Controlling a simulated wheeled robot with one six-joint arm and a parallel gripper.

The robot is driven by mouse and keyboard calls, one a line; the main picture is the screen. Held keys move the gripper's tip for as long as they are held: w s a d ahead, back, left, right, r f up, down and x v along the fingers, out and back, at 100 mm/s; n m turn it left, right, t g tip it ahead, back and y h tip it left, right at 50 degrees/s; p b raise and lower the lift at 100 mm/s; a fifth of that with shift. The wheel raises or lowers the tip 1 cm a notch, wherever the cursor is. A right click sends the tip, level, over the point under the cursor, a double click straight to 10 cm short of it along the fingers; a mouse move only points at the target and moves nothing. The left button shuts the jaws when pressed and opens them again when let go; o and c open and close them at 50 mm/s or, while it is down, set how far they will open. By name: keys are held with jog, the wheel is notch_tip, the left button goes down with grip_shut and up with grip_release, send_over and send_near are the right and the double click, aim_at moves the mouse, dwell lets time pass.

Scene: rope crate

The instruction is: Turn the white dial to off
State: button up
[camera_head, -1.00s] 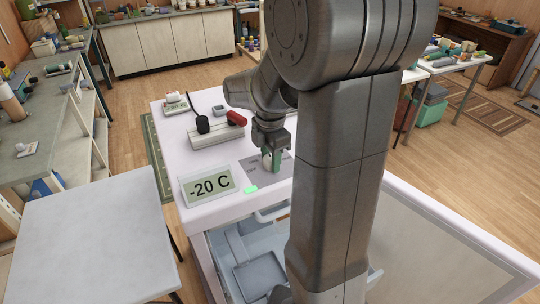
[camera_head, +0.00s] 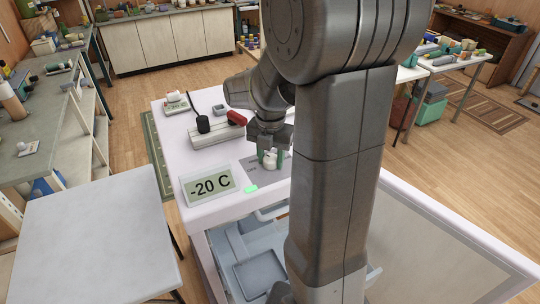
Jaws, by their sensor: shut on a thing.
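The white dial (camera_head: 270,160) sits on a grey plate (camera_head: 252,172) on top of a white freezer-like cabinet (camera_head: 215,210). The fingers and my arm hide part of the dial and plate, so I cannot read where the dial points. A display (camera_head: 208,187) left of the plate reads "-20 C", and a small green light (camera_head: 251,189) glows beside it.
A power strip (camera_head: 216,134) with a black plug (camera_head: 203,124) and a red switch or plug (camera_head: 237,118) lies behind the dial. A bare grey table (camera_head: 95,240) stands at the left. An open drawer or bin (camera_head: 262,272) is below.

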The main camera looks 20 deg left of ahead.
jog(key=shift+f+n, duration=0.15)
jog(key=shift+n, duration=1.15)
jog(key=shift+s+d+f+n, duration=0.1)
jog(key=shift+n, duration=1.9)
jog(key=o, duration=1)
jog(key=shift+c, duration=0.2)
jog(key=shift+p, duration=0.4)
